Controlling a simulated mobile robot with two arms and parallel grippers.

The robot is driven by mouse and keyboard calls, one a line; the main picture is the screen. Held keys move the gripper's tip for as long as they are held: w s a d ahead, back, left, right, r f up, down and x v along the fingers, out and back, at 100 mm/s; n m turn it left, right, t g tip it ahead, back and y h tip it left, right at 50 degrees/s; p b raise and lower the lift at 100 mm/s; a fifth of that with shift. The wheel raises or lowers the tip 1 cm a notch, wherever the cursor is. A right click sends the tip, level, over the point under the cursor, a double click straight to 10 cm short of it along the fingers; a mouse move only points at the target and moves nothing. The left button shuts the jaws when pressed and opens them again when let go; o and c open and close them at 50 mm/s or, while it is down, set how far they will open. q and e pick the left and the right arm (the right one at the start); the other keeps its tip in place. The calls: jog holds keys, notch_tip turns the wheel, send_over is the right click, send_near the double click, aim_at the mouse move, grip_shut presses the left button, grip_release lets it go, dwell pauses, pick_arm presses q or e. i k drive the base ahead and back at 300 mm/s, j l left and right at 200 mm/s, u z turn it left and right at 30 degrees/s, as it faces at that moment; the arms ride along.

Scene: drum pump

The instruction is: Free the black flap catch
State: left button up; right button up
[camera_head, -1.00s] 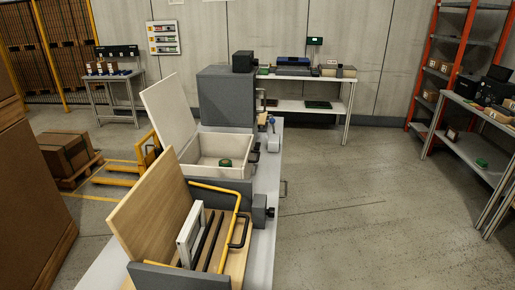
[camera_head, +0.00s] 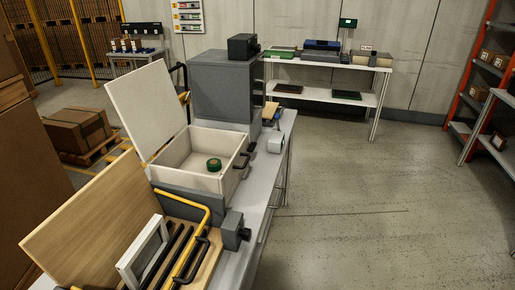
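No part is clearly recognisable as the black flap catch. A dark block with a small knob (camera_head: 236,230) sits on the right side of the nearest box on the bench. That box has a raised wooden lid (camera_head: 95,215), a yellow bar (camera_head: 187,198), a white frame (camera_head: 146,252) and dark rails inside. Behind it, an open cream box (camera_head: 177,151) has a raised white lid (camera_head: 146,110) and a dark handle (camera_head: 240,168). A green roll (camera_head: 214,165) lies in it. Neither of my grippers is in view.
The grey bench (camera_head: 266,180) also carries a grey cabinet (camera_head: 221,88) with a black box (camera_head: 242,46) on top. A rear table (camera_head: 330,97) holds several devices. A brown carton (camera_head: 77,130) stands on a pallet at left. The floor right of the bench is clear.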

aim_at(252, 146)
jog(key=i+l+u, duration=0.15)
jog(key=l, duration=0.55)
jog(key=l+u, duration=0.1)
jog(key=l, duration=0.6)
jog(key=i+l+u, duration=0.1)
jog(key=i+l, duration=0.35)
jog(key=l, duration=0.15)
jog(key=i+l+u, duration=0.25)
jog(key=i+l, duration=0.15)
jog(key=l, duration=0.25)
jog(key=i+l+u, duration=0.1)
jog(key=l, duration=0.25)
jog(key=i+l, duration=0.25)
jog(key=i+l+u, duration=0.15)
jog(key=l, duration=0.3)
